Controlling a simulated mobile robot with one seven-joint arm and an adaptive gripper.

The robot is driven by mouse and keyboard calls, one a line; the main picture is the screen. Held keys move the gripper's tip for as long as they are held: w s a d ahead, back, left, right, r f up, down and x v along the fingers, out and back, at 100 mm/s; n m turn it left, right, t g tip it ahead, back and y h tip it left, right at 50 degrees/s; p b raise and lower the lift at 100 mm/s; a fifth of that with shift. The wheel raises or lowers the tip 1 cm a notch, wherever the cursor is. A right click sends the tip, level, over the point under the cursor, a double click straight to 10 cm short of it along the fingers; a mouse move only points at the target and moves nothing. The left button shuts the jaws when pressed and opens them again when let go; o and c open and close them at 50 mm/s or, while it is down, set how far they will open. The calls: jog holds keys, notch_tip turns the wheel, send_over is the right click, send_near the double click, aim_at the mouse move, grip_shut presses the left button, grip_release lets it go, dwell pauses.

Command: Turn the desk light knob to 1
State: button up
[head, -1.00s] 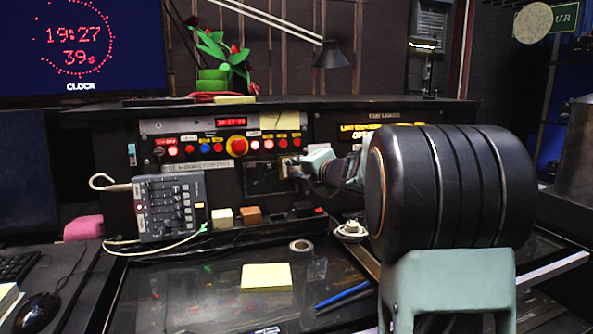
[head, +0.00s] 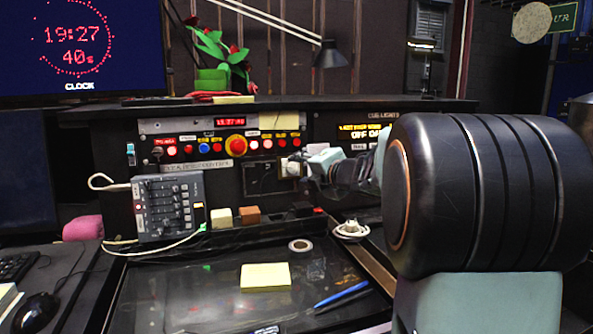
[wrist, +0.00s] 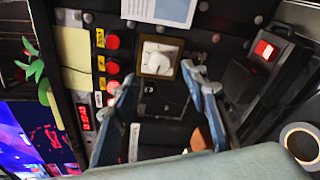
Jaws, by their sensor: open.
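The light knob (wrist: 158,57) is white and sits on a square plate with a tan edge in the wrist view. Its plate also shows in the head view (head: 290,168) on the dark console, partly behind my gripper. My gripper (wrist: 165,78) is open and empty, with its two blue-grey fingers apart and pointing toward the panel. The knob lies beyond and between the fingertips, and I see no clear contact. In the head view my gripper (head: 305,168) is just right of the plate. The knob's number marks are too small to read.
Red buttons (wrist: 112,41) and a yellow note (wrist: 75,60) are beside the knob. A black box with a red switch (wrist: 265,50) is on the other side. A fader box (head: 168,205) stands left on the console. A tape roll (head: 300,245) lies on the desk.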

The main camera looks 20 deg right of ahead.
jog(key=v, duration=0.8)
jog(key=shift+s, duration=0.15)
